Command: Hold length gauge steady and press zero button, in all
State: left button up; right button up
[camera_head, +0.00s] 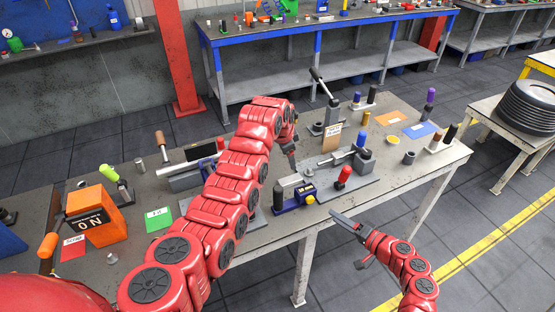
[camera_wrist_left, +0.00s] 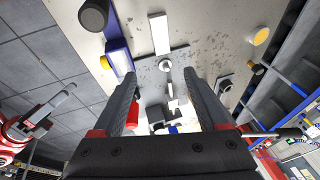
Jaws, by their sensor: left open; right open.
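A blue device with a yellow button (camera_head: 310,199), which looks like the length gauge (camera_head: 283,207), stands near the front edge of the bench, left of a grey fixture plate. In the left wrist view the blue gauge body (camera_wrist_left: 117,45) lies left of my fingers, apart from them. My left gripper (camera_head: 292,163) is open above the bench behind the gauge; its fingers (camera_wrist_left: 167,95) show empty over the grey plate. My right gripper (camera_head: 340,218) is open and empty by the front edge, right of the gauge, not touching it. I cannot read the gauge's display.
The grey fixture plate (camera_head: 362,188) carries a clamp and a red-topped part (camera_head: 343,175). An orange box (camera_head: 95,212), a green card (camera_head: 158,219) and a red card (camera_head: 73,247) lie to the left. A lever press (camera_head: 325,88) stands behind. Floor is clear in front right.

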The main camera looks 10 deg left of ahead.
aim_at(277, 198)
pick_arm(q)
jog(key=s+a+r+m+g+y, duration=0.1)
jog(key=s+a+r+m+g, duration=0.1)
jog(key=s+r+g, duration=0.45)
jog(key=f+t, duration=0.1)
jog(key=f, duration=0.5)
jog(key=s+f, duration=0.1)
jog(key=f, duration=0.5)
jog(key=f+t, duration=0.1)
jog(key=f, duration=0.5)
jog(key=shift+s+d+f+t, duration=0.2)
jog(key=shift+s+f+t, duration=0.05)
jog(key=shift+f+t, duration=0.1)
jog(key=shift+f, duration=0.1)
grip_shut()
pick_arm(e)
grip_shut()
dwell(0.9)
